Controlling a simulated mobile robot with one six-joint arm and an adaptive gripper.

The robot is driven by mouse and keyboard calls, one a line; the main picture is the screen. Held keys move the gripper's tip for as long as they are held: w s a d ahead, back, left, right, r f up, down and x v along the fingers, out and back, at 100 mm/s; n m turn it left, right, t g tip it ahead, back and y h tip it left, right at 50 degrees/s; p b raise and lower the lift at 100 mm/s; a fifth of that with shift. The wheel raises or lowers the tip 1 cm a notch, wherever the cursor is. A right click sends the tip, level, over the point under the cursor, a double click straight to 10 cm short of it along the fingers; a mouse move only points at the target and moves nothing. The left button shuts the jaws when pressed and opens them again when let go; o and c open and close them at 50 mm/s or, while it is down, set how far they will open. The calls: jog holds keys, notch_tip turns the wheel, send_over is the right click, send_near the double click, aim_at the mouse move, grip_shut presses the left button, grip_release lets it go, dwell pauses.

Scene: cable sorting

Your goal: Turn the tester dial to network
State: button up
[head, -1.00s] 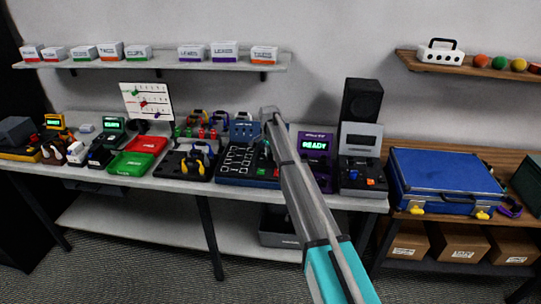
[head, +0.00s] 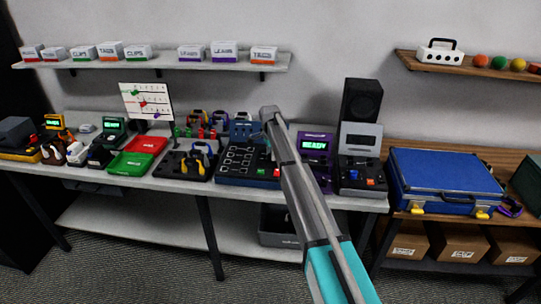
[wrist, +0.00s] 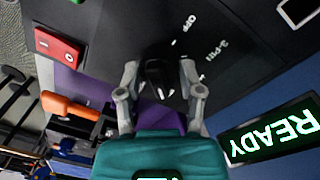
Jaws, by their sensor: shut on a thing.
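My gripper (wrist: 160,78) is shut on the dial, one finger on each side. The labels OFF and 3-PIN show beside the dial, turned sideways. I see no network label, and I cannot tell where the dial points. In the head view my arm hides the gripper and dial.
A red switch block (wrist: 60,48) and an orange-handled thing (wrist: 70,106) lie left of my gripper in the wrist view. In the head view, a black board (head: 248,165) is left of my arm and a blue case (head: 445,180) right.

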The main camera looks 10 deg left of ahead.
jog(key=o, duration=1.2)
jog(key=shift+c, duration=0.2)
